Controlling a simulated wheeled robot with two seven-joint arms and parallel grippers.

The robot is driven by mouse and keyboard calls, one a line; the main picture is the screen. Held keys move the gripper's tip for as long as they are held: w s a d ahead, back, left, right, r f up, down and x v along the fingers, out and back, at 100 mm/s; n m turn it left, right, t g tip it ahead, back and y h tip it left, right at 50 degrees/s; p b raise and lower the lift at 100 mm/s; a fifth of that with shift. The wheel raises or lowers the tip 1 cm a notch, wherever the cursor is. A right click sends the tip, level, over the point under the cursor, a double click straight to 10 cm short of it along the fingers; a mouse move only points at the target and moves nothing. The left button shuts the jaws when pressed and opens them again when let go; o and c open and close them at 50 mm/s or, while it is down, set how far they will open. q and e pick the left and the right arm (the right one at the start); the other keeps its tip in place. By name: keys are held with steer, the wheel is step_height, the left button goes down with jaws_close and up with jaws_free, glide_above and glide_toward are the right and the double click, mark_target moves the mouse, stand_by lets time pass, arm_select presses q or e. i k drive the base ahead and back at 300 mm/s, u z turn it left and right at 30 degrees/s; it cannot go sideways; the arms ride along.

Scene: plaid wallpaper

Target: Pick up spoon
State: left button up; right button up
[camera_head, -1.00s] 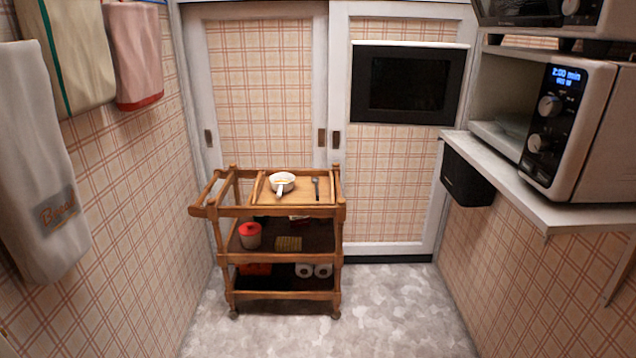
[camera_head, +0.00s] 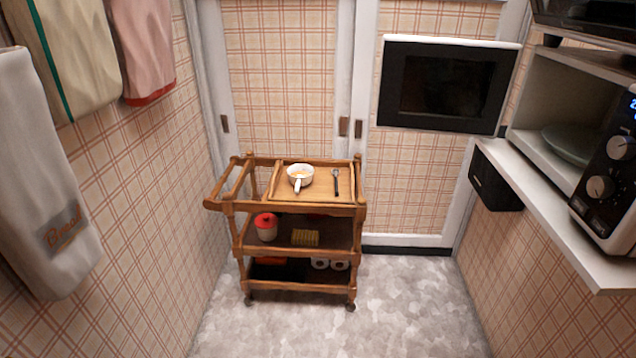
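A dark spoon (camera_head: 336,181) lies on the right part of the top of a wooden trolley (camera_head: 290,210). Its bowl end points away from me and its handle points toward me. A small white pan (camera_head: 300,175) with a white handle stands to the left of the spoon, apart from it. Neither of my grippers is in view.
The lower shelves hold a red-lidded jar (camera_head: 266,227), a yellow item (camera_head: 305,238) and paper rolls (camera_head: 330,264). A shelf (camera_head: 560,220) with a microwave (camera_head: 612,185) juts out at the right. Towels (camera_head: 45,190) hang on the left wall. The floor (camera_head: 300,325) before the trolley is clear.

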mark_target(335, 172)
steer(key=u, duration=0.2)
steer(key=i, duration=1.5)
steer(key=z, duration=0.7)
